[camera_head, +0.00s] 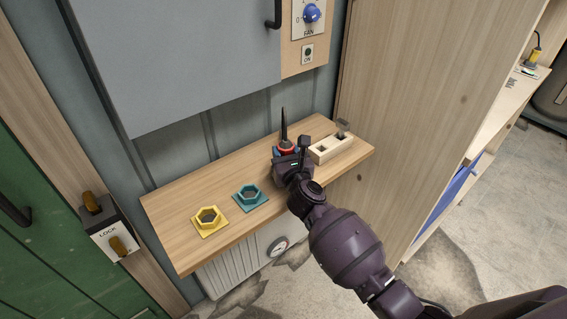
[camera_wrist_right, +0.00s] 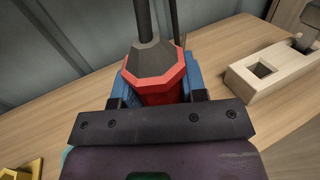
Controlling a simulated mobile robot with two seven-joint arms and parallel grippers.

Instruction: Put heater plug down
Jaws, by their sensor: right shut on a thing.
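The heater plug (camera_head: 286,149) is a red octagonal body with a dark grey top and a black cable rising upright from it. It also shows close up in the right wrist view (camera_wrist_right: 157,77). My right gripper (camera_head: 284,156) is shut on it, with blue parts on both sides of the plug. The plug is over the back right part of the wooden shelf (camera_head: 180,204). Its underside is hidden by my gripper, so I cannot tell whether it touches the shelf. My left gripper is not in view.
A teal socket (camera_head: 238,198) and a yellow socket (camera_head: 198,226) sit on the shelf left of my gripper. A pale wooden block (camera_head: 322,156) with square holes is just right. A wooden side panel (camera_head: 415,90) bounds the right, and a grey cabinet (camera_head: 180,60) hangs above.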

